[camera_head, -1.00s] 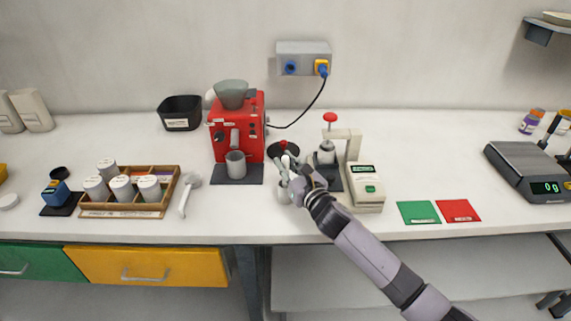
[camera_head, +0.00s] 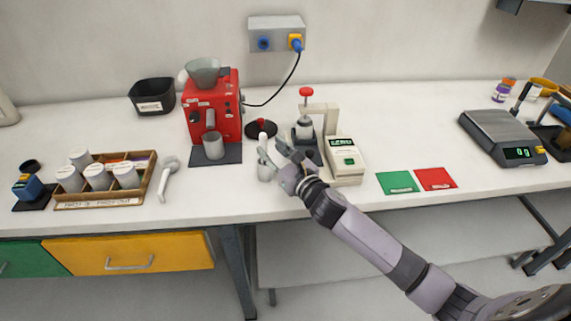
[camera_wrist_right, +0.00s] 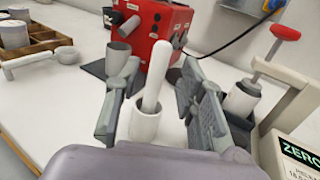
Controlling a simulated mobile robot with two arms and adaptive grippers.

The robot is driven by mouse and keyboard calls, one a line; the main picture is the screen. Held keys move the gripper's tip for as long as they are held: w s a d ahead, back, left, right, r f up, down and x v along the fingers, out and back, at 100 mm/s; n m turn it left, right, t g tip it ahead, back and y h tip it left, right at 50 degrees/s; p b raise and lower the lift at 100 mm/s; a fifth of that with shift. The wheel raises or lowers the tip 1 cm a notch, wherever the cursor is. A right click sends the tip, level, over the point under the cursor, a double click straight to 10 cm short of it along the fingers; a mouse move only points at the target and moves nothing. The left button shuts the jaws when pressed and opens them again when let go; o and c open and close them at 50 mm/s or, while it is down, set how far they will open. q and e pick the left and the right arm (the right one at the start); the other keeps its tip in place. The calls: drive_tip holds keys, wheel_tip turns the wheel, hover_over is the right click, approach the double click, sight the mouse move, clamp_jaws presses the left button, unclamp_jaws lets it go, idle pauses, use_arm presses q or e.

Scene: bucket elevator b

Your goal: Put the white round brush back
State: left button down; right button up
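A white rod with a rounded top, likely the handle of the white round brush (camera_wrist_right: 153,88), stands tilted in a small white cup (camera_wrist_right: 144,126) in the right wrist view. The cup (camera_head: 265,173) also shows in the head view, on the table in front of the red machine. Any bristles are hidden inside the cup. My right gripper (camera_wrist_right: 158,84) is open, with one finger on each side of the rod and visible gaps between. In the head view, my right gripper (camera_head: 268,150) covers part of the rod. My left gripper is out of view.
The red machine (camera_head: 212,108) with a grey cup stands behind left. A white scoop-like tool (camera_head: 168,178) lies left, beside a wooden tray (camera_head: 147,183) of white jars. A press with a red knob (camera_head: 306,92) and a cream scale (camera_head: 345,160) stand close on the right.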

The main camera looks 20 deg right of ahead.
drive_tip(key=b+v, duration=0.1)
drive_tip(key=v, duration=0.6)
